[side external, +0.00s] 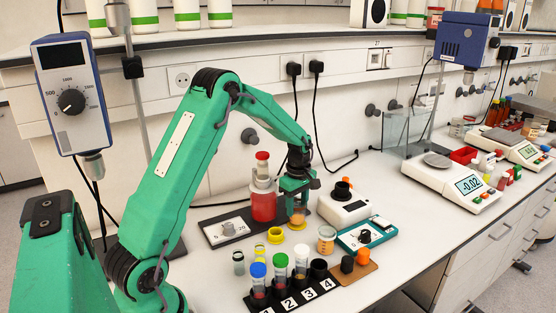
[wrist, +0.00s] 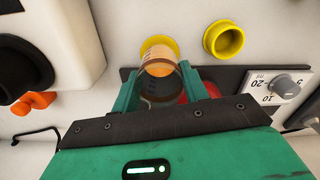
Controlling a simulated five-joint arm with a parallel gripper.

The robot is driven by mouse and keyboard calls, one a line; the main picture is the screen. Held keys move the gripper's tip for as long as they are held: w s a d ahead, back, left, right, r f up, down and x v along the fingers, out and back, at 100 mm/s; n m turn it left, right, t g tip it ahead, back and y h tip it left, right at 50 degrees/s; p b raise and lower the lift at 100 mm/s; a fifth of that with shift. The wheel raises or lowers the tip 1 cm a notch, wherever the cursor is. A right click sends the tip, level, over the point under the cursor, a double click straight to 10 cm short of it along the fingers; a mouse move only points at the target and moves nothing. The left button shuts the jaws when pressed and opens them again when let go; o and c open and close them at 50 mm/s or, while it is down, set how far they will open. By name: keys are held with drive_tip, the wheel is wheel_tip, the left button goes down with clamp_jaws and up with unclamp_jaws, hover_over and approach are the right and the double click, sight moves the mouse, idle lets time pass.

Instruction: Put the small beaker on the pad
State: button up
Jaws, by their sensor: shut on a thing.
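My gripper (side external: 298,200) points down and is shut on a small clear beaker (side external: 297,214) with orange in it. In the wrist view the beaker (wrist: 159,66) sits between the two green fingers (wrist: 158,88). A yellow round piece (wrist: 158,42), perhaps the pad, shows at the beaker's far end; it also shows under the beaker in the side view (side external: 297,226). I cannot tell whether the beaker touches it. An open yellow ring (wrist: 223,39) lies apart from it, left of the beaker in the side view (side external: 275,235).
A red-filled bottle (side external: 264,205) stands on a black dial plate (side external: 215,232), close left of my gripper. A white device (side external: 345,208) is close on the right. A jar (side external: 326,240) and a black numbered rack (side external: 290,298) with several capped vials are in front.

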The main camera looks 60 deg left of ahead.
sight(298, 201)
drive_tip(key=shift+f, duration=0.35)
idle(0.5)
drive_tip(key=o, duration=1.1)
drive_tip(key=shift+r, duration=0.1)
drive_tip(key=shift+r, duration=3.85)
